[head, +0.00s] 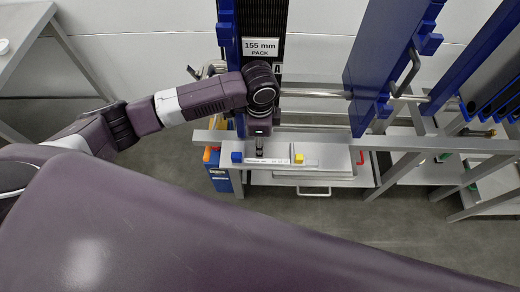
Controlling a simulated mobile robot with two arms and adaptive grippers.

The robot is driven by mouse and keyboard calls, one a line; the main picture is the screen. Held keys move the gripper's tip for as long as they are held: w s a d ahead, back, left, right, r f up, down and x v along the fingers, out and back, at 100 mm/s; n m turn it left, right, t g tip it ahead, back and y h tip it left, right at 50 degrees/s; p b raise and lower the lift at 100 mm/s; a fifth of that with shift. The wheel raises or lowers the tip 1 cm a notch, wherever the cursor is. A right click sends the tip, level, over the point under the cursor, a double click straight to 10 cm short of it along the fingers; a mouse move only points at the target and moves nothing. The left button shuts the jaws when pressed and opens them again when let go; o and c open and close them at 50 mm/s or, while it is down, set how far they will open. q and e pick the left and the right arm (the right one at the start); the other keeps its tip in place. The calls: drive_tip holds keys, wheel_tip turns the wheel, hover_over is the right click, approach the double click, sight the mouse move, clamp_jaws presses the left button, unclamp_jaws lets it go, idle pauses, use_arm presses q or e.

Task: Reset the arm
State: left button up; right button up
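My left arm (205,96) comes in from the left, bends at a dark elbow and reaches across to the blue frame at the middle. Its wrist turns down, and my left gripper (259,150) points down just above a grey metal panel. The gripper is small and seen from above, so whether its fingers are open or shut does not show. I cannot tell whether it touches the panel. I see nothing clearly held in it. My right gripper is not in view. A large purple part of my own body covers the lower left.
A black ribbed pack labelled "155 mm PACK" (261,48) stands behind my wrist. The panel (325,160) carries a blue block (237,157) and a yellow block (299,158). A blue plate (385,60) and metal rails stand right. A grey table (22,30) is upper left. Floor shows below.

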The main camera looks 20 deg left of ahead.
use_arm(q)
drive_tip(key=s+d+n+t+h, duration=0.2)
drive_tip(key=s+d+n+h, duration=0.1)
drive_tip(key=s+d, duration=0.55)
drive_tip(key=s+a+n+t+y, duration=0.1)
drive_tip(key=s+a+n, duration=0.4)
drive_tip(key=a, duration=0.3)
drive_tip(key=s+a+n+t+y, duration=0.1)
drive_tip(key=s+a+n+y, duration=0.1)
drive_tip(key=s+a+n, duration=0.4)
wheel_tip(320, 180, down, 27)
drive_tip(key=a+m+g+b, duration=0.1)
drive_tip(key=a+g, duration=0.1)
drive_tip(key=s+a+f+g, duration=0.1)
drive_tip(key=s+a+f, duration=0.1)
drive_tip(key=s+f, duration=1.4)
drive_tip(key=shift+s+a+f+m+b, duration=0.35)
drive_tip(key=shift+s+b, duration=0.1)
drive_tip(key=shift+s, duration=0.3)
